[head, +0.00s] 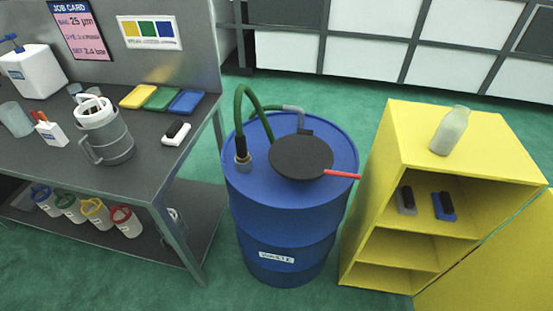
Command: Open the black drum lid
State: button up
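A blue drum (283,220) with a white label stands on the green floor at the middle of the head view. Its round black lid (300,157) lies flat over part of the drum's top and looks closed. A red handle (341,174) sticks out from the lid's right side, past the drum's rim. A dark hinge-like block sits at the lid's back edge. My gripper is not in view.
A green hose (240,108) arches from a fitting (242,158) left of the lid, to a grey pipe (294,109) behind. A grey workbench (150,178) stands left. A yellow cabinet (400,150), door (500,270) open, stands close right, with a bottle (449,131) on top.

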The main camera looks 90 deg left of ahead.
aim_at(296, 157)
jog(key=u, duration=1.8)
jog(key=i+l+z, duration=0.4)
jog(key=i, duration=0.35)
